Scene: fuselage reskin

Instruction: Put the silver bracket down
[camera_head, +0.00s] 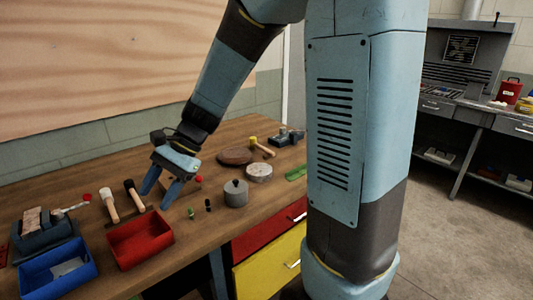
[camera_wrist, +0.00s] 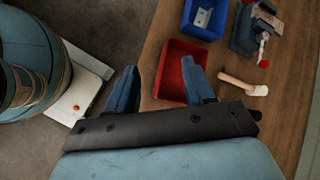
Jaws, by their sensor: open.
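The silver bracket (camera_head: 68,267) lies in the blue bin (camera_head: 40,288) at the front left of the workbench. In the wrist view the bracket (camera_wrist: 203,17) shows flat on the floor of the blue bin (camera_wrist: 219,29), at the top. My gripper (camera_head: 160,196) is open and empty above the bench, right of the blue bin and behind the red bin in the head view. In the wrist view its two fingers (camera_wrist: 160,68) are spread apart with nothing between them, and the bracket is well away from them.
The red bin (camera_head: 142,241) looks empty and stands beside the blue bin. Two mallets (camera_head: 108,205) lie behind it. A grey lidded pot (camera_head: 236,193), a round wooden disc (camera_head: 235,156) and a vise (camera_head: 44,234) also stand on the workbench (camera_head: 185,254).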

